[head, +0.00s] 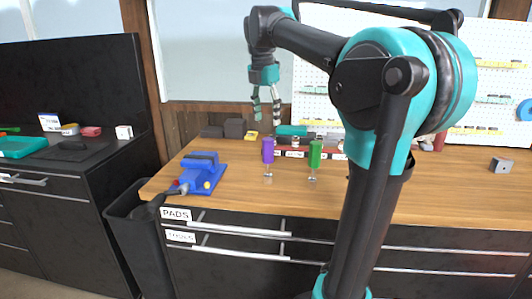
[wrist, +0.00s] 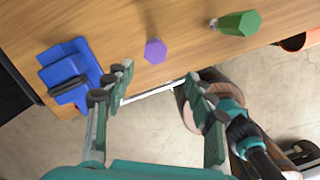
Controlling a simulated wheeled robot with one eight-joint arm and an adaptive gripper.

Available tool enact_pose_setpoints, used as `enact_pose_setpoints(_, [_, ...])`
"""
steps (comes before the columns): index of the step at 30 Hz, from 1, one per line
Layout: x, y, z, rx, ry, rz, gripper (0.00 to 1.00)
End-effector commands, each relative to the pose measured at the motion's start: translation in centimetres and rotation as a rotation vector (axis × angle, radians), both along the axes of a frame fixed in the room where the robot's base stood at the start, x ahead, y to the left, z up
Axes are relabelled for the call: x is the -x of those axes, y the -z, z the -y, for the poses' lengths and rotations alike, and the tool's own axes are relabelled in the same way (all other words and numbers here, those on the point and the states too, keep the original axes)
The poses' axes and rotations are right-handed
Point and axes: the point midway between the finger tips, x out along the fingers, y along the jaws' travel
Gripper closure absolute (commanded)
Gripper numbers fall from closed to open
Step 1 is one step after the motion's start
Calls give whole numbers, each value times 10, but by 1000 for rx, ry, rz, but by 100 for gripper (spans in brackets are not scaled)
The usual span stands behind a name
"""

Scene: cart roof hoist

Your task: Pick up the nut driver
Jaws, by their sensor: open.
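Two driver-like tools stand at the wooden bench, handles up with thin metal shafts below: one with a purple handle (head: 268,150) and one with a green handle (head: 315,154). I cannot tell from their tips which is the nut driver. My gripper (head: 267,108) is open and empty, pointing down above the bench. In the wrist view, my open fingers (wrist: 160,84) are wide apart. The purple handle (wrist: 155,51) shows end-on just beyond the gap between the fingertips, apart from them. The green handle (wrist: 240,23) is at upper right, outside the fingers.
A blue vise (head: 203,175) sits left of the purple tool on the bench (head: 440,200). Dark blocks (head: 234,128) and a teal item (head: 292,131) stand at the back. A small grey block (head: 501,165) is at far right. The bench's right half is mostly clear.

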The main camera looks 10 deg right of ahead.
Motion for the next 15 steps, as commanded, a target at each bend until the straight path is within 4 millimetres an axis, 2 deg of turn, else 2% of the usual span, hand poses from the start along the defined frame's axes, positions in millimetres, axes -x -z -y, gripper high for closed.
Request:
enact_pose_setpoints(5, [-2,25,2,0,0,0,45])
enact_pose_setpoints(15, [-7,91,8,0,1,0,45])
